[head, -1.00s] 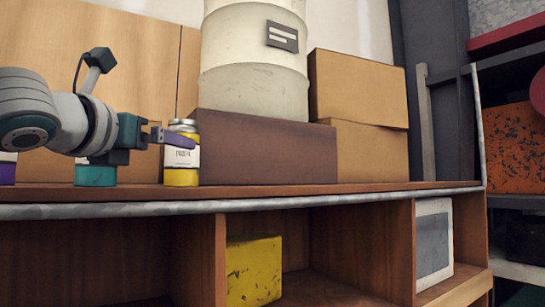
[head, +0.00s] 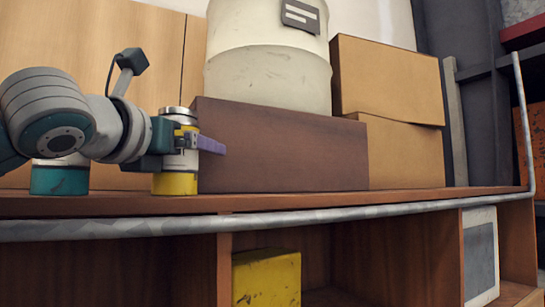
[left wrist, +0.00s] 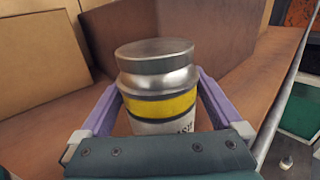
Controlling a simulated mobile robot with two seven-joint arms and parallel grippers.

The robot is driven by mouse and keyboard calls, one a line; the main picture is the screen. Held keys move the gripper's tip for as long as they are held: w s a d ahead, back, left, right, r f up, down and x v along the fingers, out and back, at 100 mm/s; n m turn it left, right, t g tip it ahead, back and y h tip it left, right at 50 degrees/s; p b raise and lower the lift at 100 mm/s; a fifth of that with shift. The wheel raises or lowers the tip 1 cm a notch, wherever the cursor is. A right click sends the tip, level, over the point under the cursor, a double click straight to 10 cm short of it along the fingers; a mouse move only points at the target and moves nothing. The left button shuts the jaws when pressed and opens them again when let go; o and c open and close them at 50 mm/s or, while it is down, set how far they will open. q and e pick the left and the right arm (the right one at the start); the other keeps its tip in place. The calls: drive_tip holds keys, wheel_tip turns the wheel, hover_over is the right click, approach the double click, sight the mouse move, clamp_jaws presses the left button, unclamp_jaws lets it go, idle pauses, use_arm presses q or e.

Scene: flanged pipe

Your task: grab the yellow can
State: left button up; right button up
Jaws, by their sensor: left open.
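The yellow can (head: 175,184) stands upright on the wooden shelf top, with a silver lid and a white label band. In the left wrist view the can (left wrist: 160,85) stands between the two purple fingers of my left gripper (left wrist: 160,100). The fingers are open, one on each side of it, with a small gap visible on the right. In the head view my left gripper (head: 207,145) reaches across the can's upper part and hides some of its label. My right gripper is not in view.
A teal can (head: 60,178) stands to the left, partly behind my arm. A brown box (head: 280,150) carrying a pale drum (head: 265,75) stands right of the yellow can. Cardboard boxes (head: 385,80) are further right. A metal rail (head: 330,216) runs along the shelf's front edge.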

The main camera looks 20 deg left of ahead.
use_arm(q)
drive_tip(key=shift+s, duration=0.1)
clamp_jaws()
idle(0.7)
